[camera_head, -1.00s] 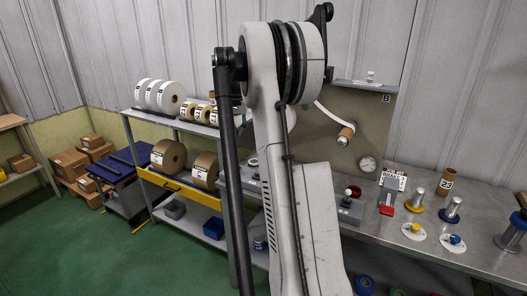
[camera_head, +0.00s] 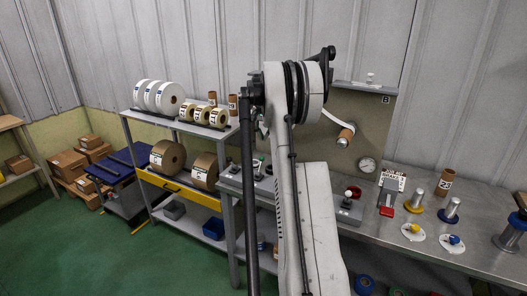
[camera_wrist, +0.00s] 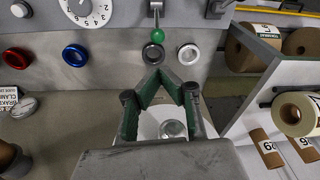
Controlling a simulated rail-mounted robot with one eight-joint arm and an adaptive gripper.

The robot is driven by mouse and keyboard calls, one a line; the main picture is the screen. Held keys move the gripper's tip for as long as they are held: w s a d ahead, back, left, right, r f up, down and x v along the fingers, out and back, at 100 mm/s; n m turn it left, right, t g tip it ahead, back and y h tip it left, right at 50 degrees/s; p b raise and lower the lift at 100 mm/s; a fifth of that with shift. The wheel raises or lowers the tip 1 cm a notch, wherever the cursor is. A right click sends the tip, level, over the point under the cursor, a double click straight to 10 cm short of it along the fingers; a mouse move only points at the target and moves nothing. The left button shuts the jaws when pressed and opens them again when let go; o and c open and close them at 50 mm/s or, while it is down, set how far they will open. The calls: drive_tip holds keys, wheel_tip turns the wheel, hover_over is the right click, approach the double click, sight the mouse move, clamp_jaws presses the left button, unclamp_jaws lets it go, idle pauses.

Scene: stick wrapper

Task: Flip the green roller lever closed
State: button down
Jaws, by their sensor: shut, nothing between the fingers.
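In the wrist view, the green roller lever shows as a green ball knob (camera_wrist: 157,35) on a short metal stem at the top centre of a grey panel. A dark round part in a grey ring (camera_wrist: 153,54) sits just below the knob. My gripper (camera_wrist: 159,73) is shut and empty, its green-padded fingers meeting just below that ring in the picture. I see a gap between fingertips and knob in the picture; the depth is unclear.
In the wrist view, red (camera_wrist: 17,57) and blue (camera_wrist: 75,55) round fittings and a numbered dial (camera_wrist: 88,10) are at left. A shelf (camera_wrist: 255,85) with rolls is at right.

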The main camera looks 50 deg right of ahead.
sight(260, 166)
wheel_tip(260, 166, down, 10)
drive_tip(key=d+p, duration=0.1)
drive_tip(key=shift+w, duration=0.45)
